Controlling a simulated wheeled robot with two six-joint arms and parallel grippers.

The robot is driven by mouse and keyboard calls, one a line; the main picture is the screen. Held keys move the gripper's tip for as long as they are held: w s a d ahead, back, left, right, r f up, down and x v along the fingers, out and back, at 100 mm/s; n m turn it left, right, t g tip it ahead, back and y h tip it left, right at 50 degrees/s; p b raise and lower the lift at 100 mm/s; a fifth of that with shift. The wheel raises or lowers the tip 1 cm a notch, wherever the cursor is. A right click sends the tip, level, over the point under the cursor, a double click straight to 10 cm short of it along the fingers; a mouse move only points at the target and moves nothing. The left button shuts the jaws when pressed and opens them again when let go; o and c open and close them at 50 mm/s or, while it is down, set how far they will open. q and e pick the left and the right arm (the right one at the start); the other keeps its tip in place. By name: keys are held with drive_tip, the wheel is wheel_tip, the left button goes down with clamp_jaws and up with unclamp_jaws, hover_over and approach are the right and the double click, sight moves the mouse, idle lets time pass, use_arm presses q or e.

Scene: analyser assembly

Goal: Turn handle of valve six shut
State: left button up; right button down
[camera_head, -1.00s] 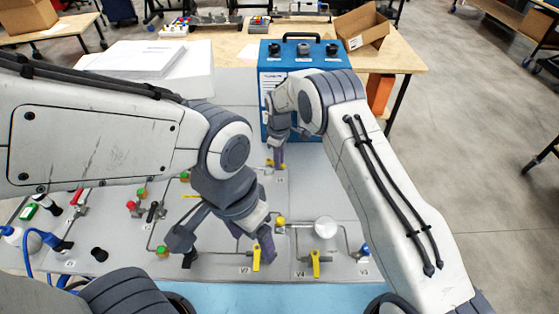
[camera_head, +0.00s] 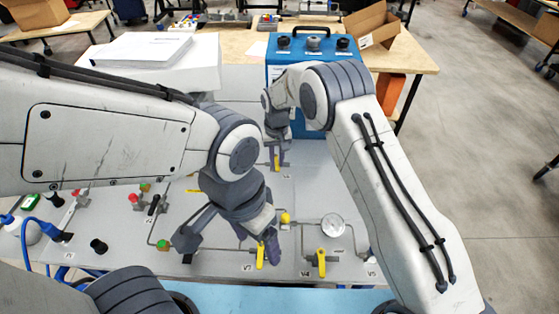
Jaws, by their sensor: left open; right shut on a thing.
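A valve with a yellow handle (camera_head: 276,162) sits at the back of the grey panel (camera_head: 335,190), in front of the blue box. I take it for valve six; its small label is too blurred to read. My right gripper (camera_head: 277,150) is shut on this handle from above and partly hides it. My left gripper (camera_head: 228,244) is open and empty above the front of the panel. Its right finger is close beside another yellow valve handle (camera_head: 261,256); I cannot tell whether they touch.
A further yellow handle (camera_head: 321,262) and a round gauge (camera_head: 333,225) are at the front right of the panel. The blue box (camera_head: 310,52) stands behind. A black knob (camera_head: 98,246) and coloured fittings are at the left.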

drive_tip(key=shift+a+m, duration=0.4)
drive_tip(key=shift+m, duration=0.8)
drive_tip(key=shift+a, duration=0.1)
drive_tip(key=c, duration=0.8)
unclamp_jaws()
drive_tip(key=shift+r, duration=0.1)
wheel_tip(320, 180, up, 10)
drive_tip(key=b, duration=0.2)
drive_tip(key=shift+r, duration=0.15)
